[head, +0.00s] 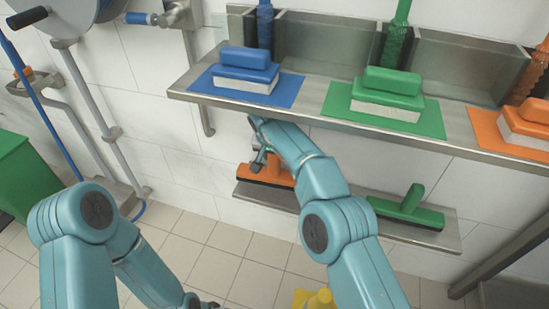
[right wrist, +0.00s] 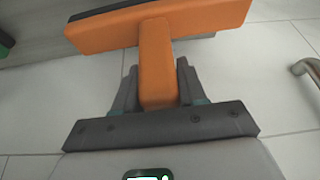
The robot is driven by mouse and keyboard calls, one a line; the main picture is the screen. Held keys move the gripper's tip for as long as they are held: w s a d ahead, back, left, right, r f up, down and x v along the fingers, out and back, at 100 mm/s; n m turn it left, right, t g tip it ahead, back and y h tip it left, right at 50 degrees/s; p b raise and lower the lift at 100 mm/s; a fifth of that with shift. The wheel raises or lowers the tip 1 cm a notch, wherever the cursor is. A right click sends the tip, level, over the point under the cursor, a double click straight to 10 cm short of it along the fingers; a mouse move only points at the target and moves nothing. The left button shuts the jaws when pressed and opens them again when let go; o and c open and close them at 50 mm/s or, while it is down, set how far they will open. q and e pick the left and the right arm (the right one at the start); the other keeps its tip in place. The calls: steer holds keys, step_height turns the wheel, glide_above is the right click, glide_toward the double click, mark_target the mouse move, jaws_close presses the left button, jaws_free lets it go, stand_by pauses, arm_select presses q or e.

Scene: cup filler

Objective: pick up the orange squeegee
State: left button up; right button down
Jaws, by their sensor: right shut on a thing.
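The orange squeegee (head: 266,174) is at the left end of the lower metal shelf in the head view, partly hidden by my right arm. Its wide head and handle show large in the right wrist view (right wrist: 156,62). My right gripper (head: 259,155) is shut on the handle, with a finger on each side of it (right wrist: 158,85). Whether the squeegee still touches the shelf I cannot tell. My left arm comes in at the lower left; its gripper is not clearly visible.
A green squeegee (head: 408,212) lies on the right part of the lower shelf (head: 450,240). The upper shelf (head: 310,112) overhangs it, with blue (head: 245,72), green (head: 388,88) and orange (head: 525,124) brushes on mats. A green bin (head: 18,175) stands at the left.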

steer(key=s+b, duration=0.2)
steer(key=b, duration=0.1)
steer(key=shift+s+a, duration=0.15)
steer(key=shift+a, duration=0.15)
steer(key=s+a+b, duration=0.1)
steer(key=s+a, duration=0.2)
steer(key=s, duration=1.2)
steer(key=shift+a+r, duration=0.2)
steer(key=shift+a, duration=0.1)
steer(key=shift+s, duration=0.1)
